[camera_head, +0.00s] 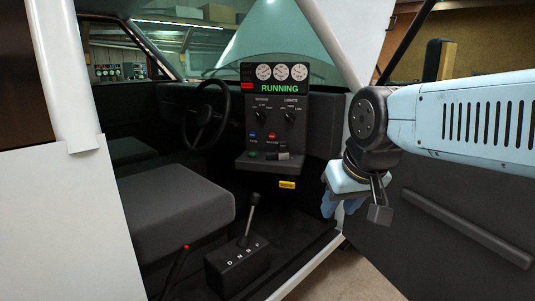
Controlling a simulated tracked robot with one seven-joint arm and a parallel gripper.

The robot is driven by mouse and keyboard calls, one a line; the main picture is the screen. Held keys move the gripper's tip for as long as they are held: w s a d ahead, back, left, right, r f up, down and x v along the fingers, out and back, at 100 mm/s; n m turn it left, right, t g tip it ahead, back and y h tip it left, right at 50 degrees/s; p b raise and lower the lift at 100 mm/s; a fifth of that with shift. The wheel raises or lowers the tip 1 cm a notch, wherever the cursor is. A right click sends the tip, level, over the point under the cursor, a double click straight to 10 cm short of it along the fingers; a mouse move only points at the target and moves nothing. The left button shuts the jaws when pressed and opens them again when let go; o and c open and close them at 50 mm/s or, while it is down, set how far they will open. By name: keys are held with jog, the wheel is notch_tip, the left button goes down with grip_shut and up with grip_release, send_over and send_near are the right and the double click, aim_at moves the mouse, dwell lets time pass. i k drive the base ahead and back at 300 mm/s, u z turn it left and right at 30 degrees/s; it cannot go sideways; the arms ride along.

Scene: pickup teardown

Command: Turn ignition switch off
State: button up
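The dash panel (262,110) stands inside the pickup cab, with a lit green RUNNING display (279,88) below three round gauges. Two dark rotary knobs sit on it, a left knob (250,119) and a right knob (290,117). Their small labels are hard to read, so I cannot tell for sure which control is the ignition switch. My gripper (361,209) hangs at the door opening, right of and below the panel, pointing down and touching no control. Its fingertips are partly hidden, and I cannot tell whether it is open.
A seat (175,205) fills the left of the cab, with a steering wheel (207,112) beyond. A gear selector (247,225) and a red-tipped lever (178,265) rise from the floor. The open door (465,210) is at right. Open space lies between seat and panel.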

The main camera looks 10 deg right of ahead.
aim_at(279, 155)
jog(key=z, duration=0.1)
jog(key=i, duration=1)
jog(key=u, duration=0.1)
